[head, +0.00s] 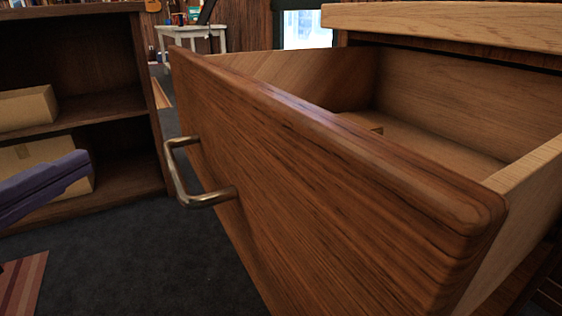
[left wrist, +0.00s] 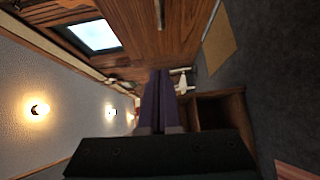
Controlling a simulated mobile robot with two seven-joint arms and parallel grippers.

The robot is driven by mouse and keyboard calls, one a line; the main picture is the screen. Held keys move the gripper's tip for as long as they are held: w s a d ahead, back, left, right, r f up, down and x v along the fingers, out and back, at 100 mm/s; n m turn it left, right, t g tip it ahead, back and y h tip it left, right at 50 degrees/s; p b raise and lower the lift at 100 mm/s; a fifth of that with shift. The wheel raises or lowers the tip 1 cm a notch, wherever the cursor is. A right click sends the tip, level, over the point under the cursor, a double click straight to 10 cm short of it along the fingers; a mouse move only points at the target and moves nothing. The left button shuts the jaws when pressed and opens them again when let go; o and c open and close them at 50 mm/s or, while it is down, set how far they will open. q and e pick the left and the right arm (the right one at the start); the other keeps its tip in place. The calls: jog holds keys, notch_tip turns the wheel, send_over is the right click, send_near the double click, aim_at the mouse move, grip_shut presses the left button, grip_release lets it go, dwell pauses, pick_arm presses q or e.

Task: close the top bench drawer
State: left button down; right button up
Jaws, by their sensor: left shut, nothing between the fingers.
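The top bench drawer (head: 300,165) stands well out from the bench (head: 440,25), with its inside visible from above. Its brown wood front faces lower left and carries a metal bar handle (head: 205,199). My left gripper (head: 82,168) has purple fingers and comes in from the left edge. It is shut and empty, apart from the handle and left of it. In the left wrist view, its fingers (left wrist: 160,85) lie together, and I cannot make out the drawer there. My right gripper is not in view.
A dark wood shelf (head: 110,108) with cardboard boxes (head: 28,108) stands at the left; my left gripper appears in front of it. Dark carpet (head: 130,270) is clear below the handle. A striped rug (head: 22,285) lies lower left. A white table (head: 190,32) stands far back.

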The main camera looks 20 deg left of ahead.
pick_arm(q)
jog(key=f, duration=0.2)
jog(key=b, duration=0.4)
send_near(189, 123)
jog(key=w+a, duration=0.3)
jog(key=shift+w+d+f+b, duration=0.15)
jog(key=shift+w+d+b, duration=0.2)
jog(key=shift+w+d, duration=0.15)
jog(key=shift+w+d+f+b, duration=0.15)
jog(key=shift+w+d+b, duration=0.2)
jog(key=shift+w, duration=0.3)
jog(key=shift+w+d+r, duration=0.1)
jog(key=shift+w+d, duration=0.2)
jog(key=shift+w, duration=0.05)
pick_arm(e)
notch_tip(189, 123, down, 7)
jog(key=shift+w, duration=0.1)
